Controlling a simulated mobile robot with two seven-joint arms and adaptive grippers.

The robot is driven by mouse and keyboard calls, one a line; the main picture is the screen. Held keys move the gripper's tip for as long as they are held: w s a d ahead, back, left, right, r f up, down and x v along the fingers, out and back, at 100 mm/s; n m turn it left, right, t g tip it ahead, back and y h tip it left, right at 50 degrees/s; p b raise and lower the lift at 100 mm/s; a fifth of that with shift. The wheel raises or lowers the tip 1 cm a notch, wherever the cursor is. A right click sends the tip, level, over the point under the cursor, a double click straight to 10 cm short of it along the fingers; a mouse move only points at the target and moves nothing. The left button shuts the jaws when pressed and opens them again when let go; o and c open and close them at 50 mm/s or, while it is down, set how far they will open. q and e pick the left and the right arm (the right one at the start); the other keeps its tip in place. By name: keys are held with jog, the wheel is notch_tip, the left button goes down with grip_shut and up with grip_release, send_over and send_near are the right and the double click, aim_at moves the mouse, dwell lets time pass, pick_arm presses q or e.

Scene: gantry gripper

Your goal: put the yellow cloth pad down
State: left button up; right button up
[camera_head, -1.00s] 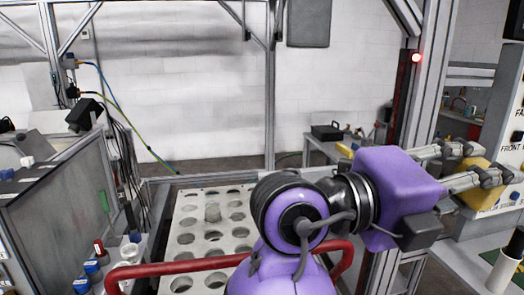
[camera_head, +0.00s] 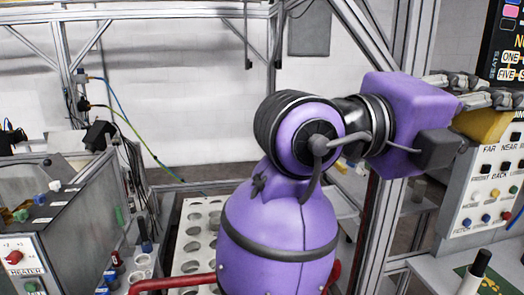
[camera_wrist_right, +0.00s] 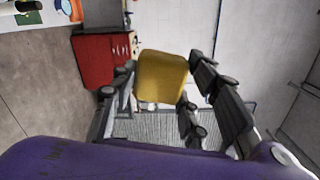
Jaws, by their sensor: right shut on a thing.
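The yellow cloth pad (camera_wrist_right: 162,76) sits between the fingers of my right gripper (camera_wrist_right: 160,90) in the right wrist view. In the head view the right gripper (camera_head: 488,90) reaches in at the right edge, and part of the yellow pad (camera_head: 483,125) shows just below its fingers. The right gripper is shut on the pad and holds it up, in front of a control panel in the picture. My left gripper is in neither current view.
A panel with several coloured buttons (camera_head: 488,195) stands at the right. A red rail (camera_head: 180,282) crosses in front of a white plate with round holes (camera_head: 190,250). A metal frame post (camera_head: 400,190) rises near my right arm. A red cabinet (camera_wrist_right: 95,62) shows in the wrist view.

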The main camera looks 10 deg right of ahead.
jog(key=w+a+f+n+t+y, duration=0.4)
jog(key=w+f+n+t+y, duration=0.45)
jog(key=w+f, duration=0.8)
pick_arm(q)
jog(key=shift+g, duration=0.5)
jog(key=s+f, duration=0.1)
jog(key=s+d+f, duration=0.1)
jog(key=s+f, duration=0.1)
jog(key=shift+s, duration=0.15)
jog(key=shift+c, duration=1.1)
jog(key=shift+d, duration=0.15)
pick_arm(e)
jog(key=s+a+f+n+t+y, duration=0.2)
jog(key=s+a+f+y, duration=0.1)
jog(key=f, duration=0.5)
jog(key=s+a+f+n+t+y, duration=0.2)
jog(key=s+f, duration=0.3)
jog(key=f, duration=0.3)
jog(key=s+a+f+n+t+y, duration=0.2)
jog(key=s+a+f+n+y, duration=0.1)
jog(key=f, duration=0.5)
jog(key=shift+s+a+n+t+y, duration=0.35)
jog(key=shift+s+a+y, duration=0.1)
jog(key=shift+s+y, duration=0.15)
